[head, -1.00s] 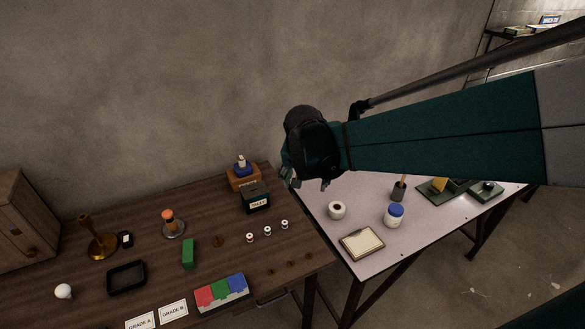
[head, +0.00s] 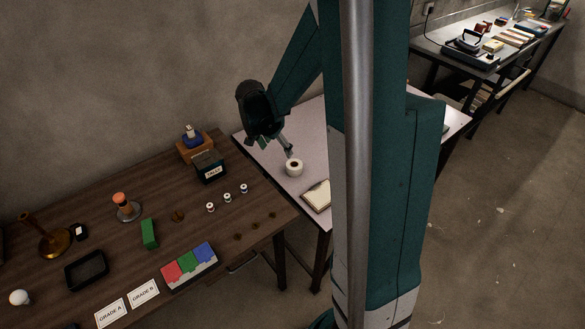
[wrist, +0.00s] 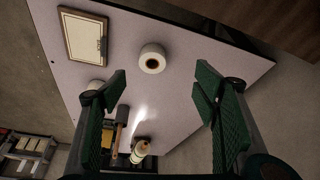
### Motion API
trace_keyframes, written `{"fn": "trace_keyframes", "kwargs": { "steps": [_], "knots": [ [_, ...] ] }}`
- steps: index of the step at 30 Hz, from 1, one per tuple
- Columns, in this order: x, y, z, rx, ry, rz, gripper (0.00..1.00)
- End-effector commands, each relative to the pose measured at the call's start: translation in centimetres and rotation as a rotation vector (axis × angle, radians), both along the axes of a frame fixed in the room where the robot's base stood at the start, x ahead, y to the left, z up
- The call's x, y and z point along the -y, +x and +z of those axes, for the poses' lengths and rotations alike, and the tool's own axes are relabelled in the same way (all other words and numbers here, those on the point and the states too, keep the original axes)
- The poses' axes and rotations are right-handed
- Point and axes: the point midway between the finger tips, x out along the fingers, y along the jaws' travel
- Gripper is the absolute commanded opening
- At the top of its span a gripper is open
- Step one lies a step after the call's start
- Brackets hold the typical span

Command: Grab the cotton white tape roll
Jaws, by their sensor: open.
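The white tape roll (head: 294,168) lies on the pale table (head: 312,146) near its left side, with its dark core hole facing up. It also shows in the wrist view (wrist: 152,59), above and between the two fingers. My gripper (head: 288,150) is close to the roll on its far side in the head view. In the wrist view my gripper (wrist: 163,95) is open and empty, its green-padded fingers wide apart. The roll stands clear of both fingers there.
A clipboard (wrist: 84,37) lies near the roll. A white jar (wrist: 95,87), a dark-handled brush (wrist: 122,118) and a bottle (wrist: 139,152) are near the left finger. A brown table (head: 110,205) with small items adjoins on the left.

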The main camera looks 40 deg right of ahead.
Motion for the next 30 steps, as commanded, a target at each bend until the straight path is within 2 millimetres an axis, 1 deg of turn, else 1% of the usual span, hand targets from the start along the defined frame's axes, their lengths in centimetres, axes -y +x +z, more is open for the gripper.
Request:
{"fn": "trace_keyframes", "kwargs": {
  "steps": [1,9,12,15,18,21,30],
  "knots": [
    [0.7,0.4,-1.0,-0.002,-0.002,-0.027,0.6],
    [3.8,1.2,-5.8,-0.011,-0.013,-0.172,0.6],
    [4.7,1.3,-7.3,-0.013,-0.017,-0.217,0.6],
    [5.4,1.4,-8.5,-0.013,-0.022,-0.251,0.6],
    [5.8,1.3,-9.2,-0.015,-0.025,-0.271,0.6],
    [6.0,1.4,-9.5,-0.015,-0.026,-0.282,0.6],
    [6.0,1.4,-9.5,-0.015,-0.026,-0.285,0.6]
  ]
}}
